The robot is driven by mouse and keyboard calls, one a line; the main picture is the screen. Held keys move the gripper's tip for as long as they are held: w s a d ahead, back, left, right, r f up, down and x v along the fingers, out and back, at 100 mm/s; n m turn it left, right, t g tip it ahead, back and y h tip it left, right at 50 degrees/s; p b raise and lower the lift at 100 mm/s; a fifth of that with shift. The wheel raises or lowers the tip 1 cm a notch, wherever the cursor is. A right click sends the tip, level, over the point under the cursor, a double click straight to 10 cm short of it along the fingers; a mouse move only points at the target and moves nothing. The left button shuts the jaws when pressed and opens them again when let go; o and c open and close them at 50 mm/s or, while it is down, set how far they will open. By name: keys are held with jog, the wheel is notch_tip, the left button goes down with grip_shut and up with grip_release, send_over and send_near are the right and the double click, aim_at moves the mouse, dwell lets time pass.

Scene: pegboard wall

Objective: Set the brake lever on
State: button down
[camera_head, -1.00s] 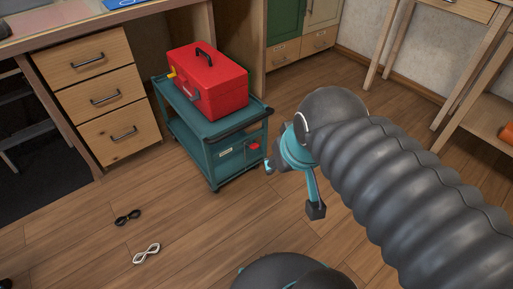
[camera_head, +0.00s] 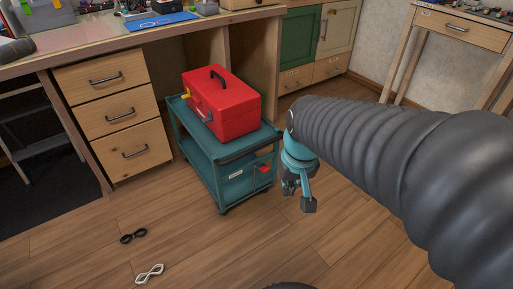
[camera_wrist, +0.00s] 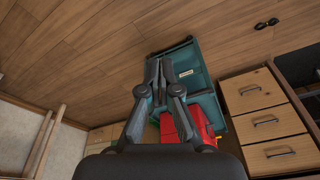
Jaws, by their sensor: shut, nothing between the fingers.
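A teal cart (camera_head: 236,191) stands on the wood floor and carries a red toolbox (camera_head: 222,103). A small red part (camera_head: 264,169), which looks like the brake lever, sits on the cart's right-hand end panel below the dark handle; its exact position is too small to tell. My gripper (camera_head: 298,194) hangs to the right of that panel, apart from it, with its fingers shut and empty. In the wrist view my gripper (camera_wrist: 158,66) points toward the cart (camera_wrist: 190,62), with its fingers overlapping the cart's edge in the picture. The red part is not discernible there.
A wooden drawer unit (camera_head: 113,116) and workbench stand left of the cart. Black (camera_head: 133,236) and white (camera_head: 149,273) cable bundles lie on the floor in front. Cabinets (camera_head: 312,43) are behind, and a wooden table (camera_head: 455,30) is at right.

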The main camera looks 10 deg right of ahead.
jog(key=w+d+f+n+y+b, duration=0.1)
jog(key=w+d+f, duration=0.1)
jog(key=w+f, duration=0.7)
jog(key=w+d+f+n+y, duration=0.1)
jog(key=w+f, duration=0.6)
jog(key=w, duration=0.5)
jog(key=n+t, duration=0.2)
jog(key=n, duration=0.1)
send_near(262, 167)
jog(key=a+v, duration=0.1)
jog(key=v, duration=0.3)
jog(key=shift+w+d+r+h, duration=0.1)
jog(key=shift+w+r+h, duration=0.05)
jog(key=shift+r+h, duration=0.15)
jog(key=shift+f, duration=0.2)
jog(key=x, duration=0.9)
jog(key=shift+f+b, duration=0.35)
jog(key=shift+f, duration=0.15)
